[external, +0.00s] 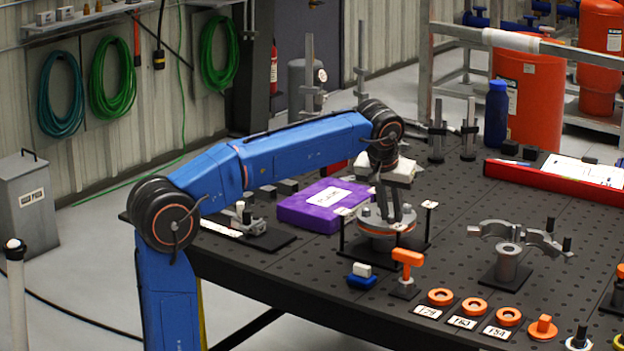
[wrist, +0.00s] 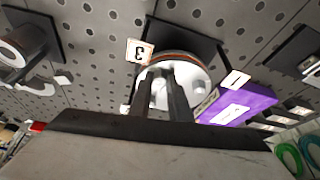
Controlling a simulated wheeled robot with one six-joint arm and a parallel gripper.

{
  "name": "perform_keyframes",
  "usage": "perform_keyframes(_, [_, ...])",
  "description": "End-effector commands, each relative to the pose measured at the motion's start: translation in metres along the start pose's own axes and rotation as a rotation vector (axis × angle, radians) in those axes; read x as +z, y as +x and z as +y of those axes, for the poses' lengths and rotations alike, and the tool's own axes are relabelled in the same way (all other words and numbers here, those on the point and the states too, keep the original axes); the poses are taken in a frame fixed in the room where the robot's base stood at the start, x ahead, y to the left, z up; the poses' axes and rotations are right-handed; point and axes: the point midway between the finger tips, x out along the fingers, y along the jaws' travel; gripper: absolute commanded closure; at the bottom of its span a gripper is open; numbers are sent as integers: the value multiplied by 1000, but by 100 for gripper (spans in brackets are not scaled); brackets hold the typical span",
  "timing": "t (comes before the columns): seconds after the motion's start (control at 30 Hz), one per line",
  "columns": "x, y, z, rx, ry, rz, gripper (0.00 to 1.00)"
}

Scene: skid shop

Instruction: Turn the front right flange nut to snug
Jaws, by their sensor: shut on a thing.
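The round grey flange (external: 372,226) with an orange ring under its top plate stands on a dark stand on the bench. Pale nuts show around its top. My gripper (external: 396,217) points down at the front right part of the flange, its fingers shut on the front right nut, which they mostly hide. In the wrist view my gripper (wrist: 168,72) reaches over the pale face of the flange (wrist: 203,82), and the fingers cover the nut. Number cards stand around it, one marked 3 (wrist: 139,52) and one marked 1 (wrist: 235,78).
A purple case (external: 312,207) lies behind the flange to the left. Orange rings (external: 441,297) line the front edge. A grey clamp on a post (external: 507,262) stands to the right.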

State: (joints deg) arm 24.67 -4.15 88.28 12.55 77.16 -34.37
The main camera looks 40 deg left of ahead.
Motion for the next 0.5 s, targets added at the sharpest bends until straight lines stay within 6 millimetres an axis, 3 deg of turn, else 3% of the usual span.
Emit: perform_keyframes(0.5, [-2,0,-6,189,448,3,100])
